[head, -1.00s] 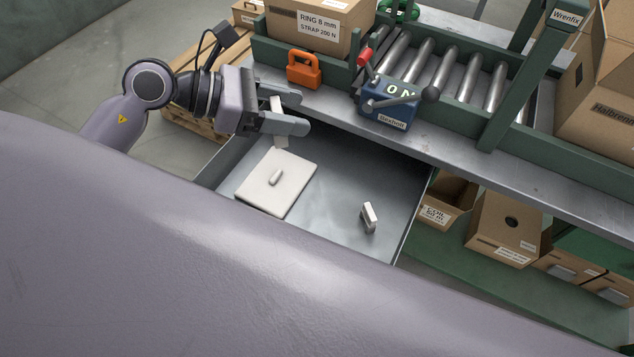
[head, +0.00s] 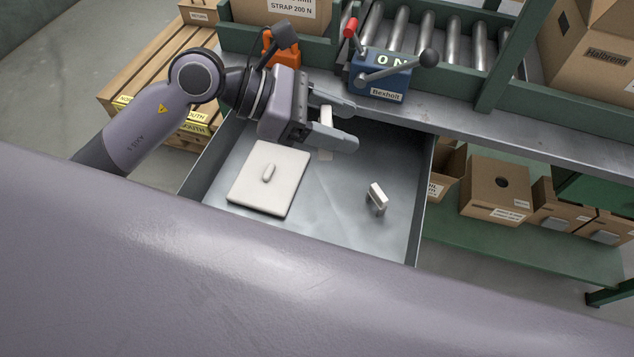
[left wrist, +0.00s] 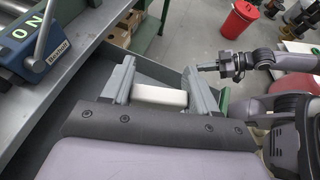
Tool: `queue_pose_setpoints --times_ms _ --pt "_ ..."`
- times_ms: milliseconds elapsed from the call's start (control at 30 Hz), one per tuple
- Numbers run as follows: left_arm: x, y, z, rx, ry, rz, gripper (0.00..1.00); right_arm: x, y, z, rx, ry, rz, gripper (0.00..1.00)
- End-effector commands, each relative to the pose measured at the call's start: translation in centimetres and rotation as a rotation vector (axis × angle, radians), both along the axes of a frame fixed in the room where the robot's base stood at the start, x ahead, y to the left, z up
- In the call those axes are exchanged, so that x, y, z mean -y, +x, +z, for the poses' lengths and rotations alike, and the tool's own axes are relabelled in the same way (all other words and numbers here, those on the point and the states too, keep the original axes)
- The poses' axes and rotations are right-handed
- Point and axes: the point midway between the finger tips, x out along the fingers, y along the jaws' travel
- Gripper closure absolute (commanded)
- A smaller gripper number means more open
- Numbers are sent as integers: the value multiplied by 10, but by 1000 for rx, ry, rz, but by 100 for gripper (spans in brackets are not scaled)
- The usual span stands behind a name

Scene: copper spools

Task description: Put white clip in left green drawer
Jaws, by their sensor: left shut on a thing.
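My left gripper (head: 343,124) is shut on a white clip (head: 326,120), above the rear part of an open drawer. The clip also shows as a white bar between the fingers in the left wrist view (left wrist: 160,96). The drawer (head: 330,222) is grey metal inside, pulled out under the green-framed bench. A flat white plate with a small raised handle (head: 285,188) lies in its left half. A small white block-like piece (head: 377,194) is in its right half. A grey arm end, probably my right gripper (left wrist: 207,67), shows in the left wrist view; its jaws are too small to judge.
The bench edge (head: 470,127) runs just behind the drawer. On it stand a blue switch box with levers (head: 378,78) and an orange padlock-like object (head: 268,48). Cardboard boxes (head: 497,190) fill a shelf to the right. A wooden pallet (head: 140,85) lies behind my left arm.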

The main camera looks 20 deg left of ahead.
Motion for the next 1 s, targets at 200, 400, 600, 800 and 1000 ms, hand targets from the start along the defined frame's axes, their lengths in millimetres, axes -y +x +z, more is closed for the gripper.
queue_pose_setpoints --times_ms 200,400,600,800,1000 --pt "63 -16 -40 3 1 -187 70 -1 2 -34 1 5 1 100" --pt "89 -28 -59 1 1 -278 70 -2 2 -47 -3 6 2 100" --pt "95 -31 -64 -2 0 -299 70 -3 2 -47 -1 6 4 100" --pt "95 -32 -101 -9 -1 -297 70 -3 2 -49 0 7 5 100" --pt "95 -33 -156 -9 -1 -295 70 -3 3 -53 -2 9 4 100"
